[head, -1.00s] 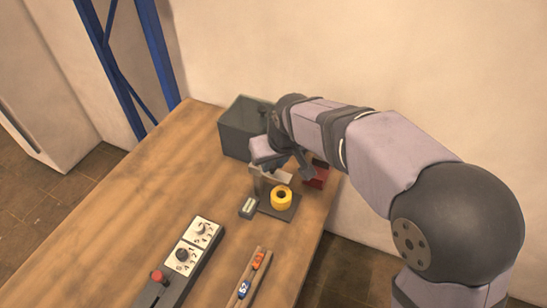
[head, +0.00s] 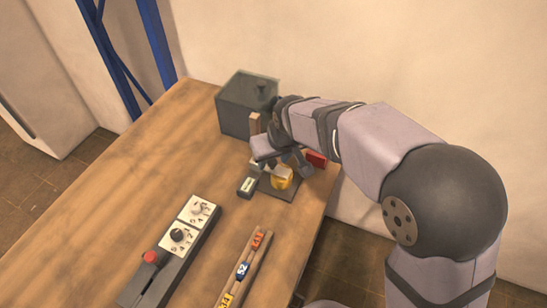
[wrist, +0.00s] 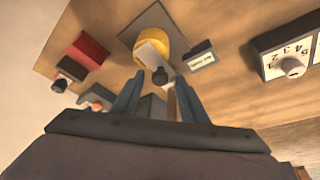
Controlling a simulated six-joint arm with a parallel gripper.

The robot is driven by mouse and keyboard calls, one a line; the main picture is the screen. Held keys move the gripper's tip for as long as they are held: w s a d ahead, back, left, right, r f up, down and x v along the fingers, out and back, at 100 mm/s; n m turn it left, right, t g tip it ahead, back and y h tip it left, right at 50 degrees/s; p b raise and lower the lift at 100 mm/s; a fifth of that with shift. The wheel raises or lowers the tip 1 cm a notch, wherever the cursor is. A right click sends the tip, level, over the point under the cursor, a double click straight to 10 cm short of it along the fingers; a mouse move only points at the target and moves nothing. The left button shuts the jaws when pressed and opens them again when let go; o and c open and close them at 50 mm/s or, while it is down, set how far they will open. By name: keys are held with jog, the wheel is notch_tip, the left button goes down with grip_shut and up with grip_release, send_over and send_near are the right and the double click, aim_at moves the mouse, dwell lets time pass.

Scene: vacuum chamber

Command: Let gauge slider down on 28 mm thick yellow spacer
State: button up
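The yellow spacer (head: 282,181) sits on the gauge's dark base plate (head: 284,194); it also shows in the wrist view (wrist: 176,40). The gauge's upright post (head: 255,123) rises behind my gripper. The pale slider (wrist: 150,55) lies across the spacer and covers part of its top; it appears to touch it. A dark knob (wrist: 160,76) on the slider is between my fingertips. My gripper (wrist: 160,82) is low over the gauge, its two fingers apart with gaps beside the knob. In the head view my gripper (head: 280,160) hides much of the slider.
A small readout box (head: 247,187) lies left of the base plate. A dark grey box (head: 246,105) stands behind, and a red block (head: 316,159) to the right. A control panel with dials (head: 178,236) and a rack of numbered tags (head: 243,270) are in front. The table's left side is clear.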

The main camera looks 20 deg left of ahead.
jog(key=b+v, duration=0.1)
jog(key=v, duration=0.6)
jog(key=shift+r, duration=0.15)
dwell(0.6)
jog(key=s+d+f, duration=0.2)
jog(key=d+f, duration=0.1)
jog(key=s+d+f+g+h, duration=0.1)
jog(key=s+d+f, duration=0.2)
jog(key=d+f, duration=0.1)
jog(key=s+d+f+g+h, duration=0.1)
jog(key=s+d+f, duration=0.2)
jog(key=d, duration=0.1)
jog(key=shift+s+f+m, duration=0.1)
jog(key=shift+f+m, duration=0.15)
jog(key=shift+m, duration=0.05)
jog(key=s+d+m+p, duration=0.1)
jog(key=d+m, duration=0.3)
jog(key=d, duration=0.7)
jog(key=s+d+r+m+g+h+p, duration=0.1)
jog(key=d+m, duration=0.3)
jog(key=d, duration=0.8)
jog(key=shift+s+p, duration=0.6)
jog(key=shift+s, duration=0.25)
jog(key=shift+d+r, duration=0.1)
